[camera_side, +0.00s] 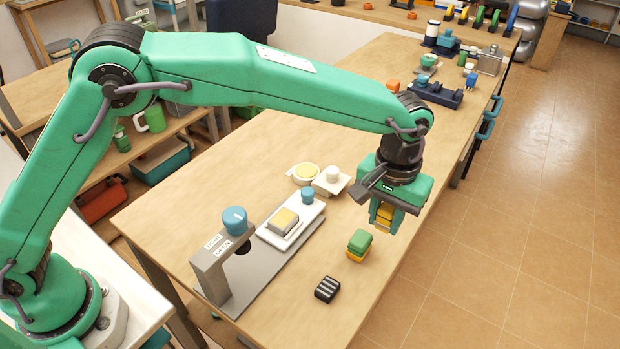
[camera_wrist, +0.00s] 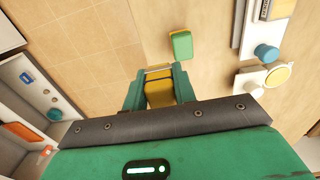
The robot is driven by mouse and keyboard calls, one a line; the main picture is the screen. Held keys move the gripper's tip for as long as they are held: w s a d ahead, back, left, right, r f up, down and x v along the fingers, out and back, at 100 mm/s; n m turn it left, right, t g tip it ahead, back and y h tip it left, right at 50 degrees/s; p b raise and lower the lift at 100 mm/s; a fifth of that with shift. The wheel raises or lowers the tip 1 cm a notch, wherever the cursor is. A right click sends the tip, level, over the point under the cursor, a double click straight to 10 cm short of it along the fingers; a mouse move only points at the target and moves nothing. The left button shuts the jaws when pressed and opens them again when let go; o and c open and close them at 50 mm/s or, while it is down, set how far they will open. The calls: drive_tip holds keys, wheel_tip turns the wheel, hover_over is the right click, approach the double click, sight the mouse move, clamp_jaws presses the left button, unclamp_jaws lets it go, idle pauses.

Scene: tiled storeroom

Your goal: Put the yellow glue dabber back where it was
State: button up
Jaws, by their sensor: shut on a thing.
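My gripper (camera_side: 390,222) is shut on a yellow piece (camera_side: 385,211), which I take to be the yellow glue dabber, near the right edge of the table. In the wrist view the yellow piece (camera_wrist: 159,93) shows between the green fingers; the fingers hide part of it. It looks held above the surface, but the gap is hard to judge. A similar block, green on top and yellow below (camera_side: 359,242), stands on the table in front of my gripper. In the wrist view that green block (camera_wrist: 181,45) is apart from the fingers.
A grey press with a blue knob (camera_side: 235,220), a white tray (camera_side: 266,235) and a round white dish with a yellow top (camera_side: 305,173) stand left. A white stand (camera_side: 331,183) is near the dish. A black striped block (camera_side: 327,289) lies in front. Bare wood surrounds the green block.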

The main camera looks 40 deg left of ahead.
drive_tip(key=shift+d+f, duration=0.1)
drive_tip(key=shift+d, duration=0.7)
drive_tip(key=w+a+f, duration=0.2)
drive_tip(key=w, duration=0.1)
drive_tip(key=w+a+f, duration=0.1)
drive_tip(key=w+f, duration=0.1)
drive_tip(key=w, duration=0.2)
drive_tip(key=w+a+f, duration=0.2)
drive_tip(key=w+f, duration=0.1)
drive_tip(key=shift+w+a, duration=0.15)
drive_tip(key=shift+a, duration=0.15)
drive_tip(key=shift+f, duration=2.05)
drive_tip(key=o, duration=0.9)
drive_tip(key=shift+f, duration=0.1)
